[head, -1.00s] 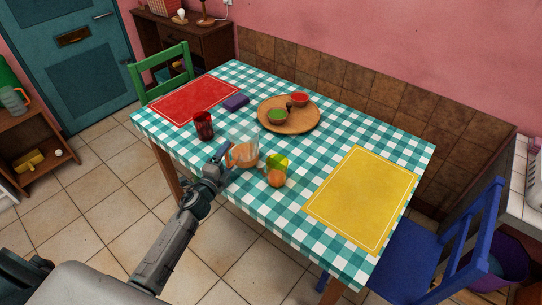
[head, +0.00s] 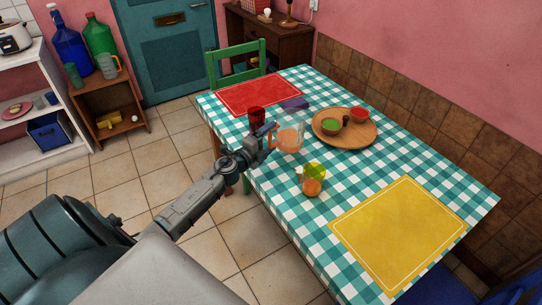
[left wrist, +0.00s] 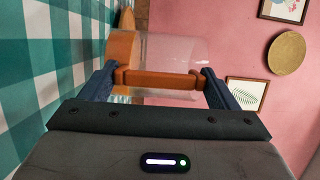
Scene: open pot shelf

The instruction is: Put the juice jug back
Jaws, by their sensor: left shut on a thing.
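The clear juice jug (head: 291,138) with orange juice in its lower part is at the near left side of the checked table. My left gripper (head: 268,133) is shut on its orange handle, which also shows between the fingers in the left wrist view (left wrist: 158,79). The jug (left wrist: 170,52) looks upright and seems raised a little over the cloth, but the gap is hard to judge. My right gripper is not in view.
The table (head: 365,172) holds a dark red cup (head: 257,117), a wooden tray (head: 358,136) with bowls, and an orange fruit (head: 312,187). A low wooden shelf (head: 113,104) at left holds bottles, a pitcher (head: 107,66) and a yellow object. Tiled floor between is clear.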

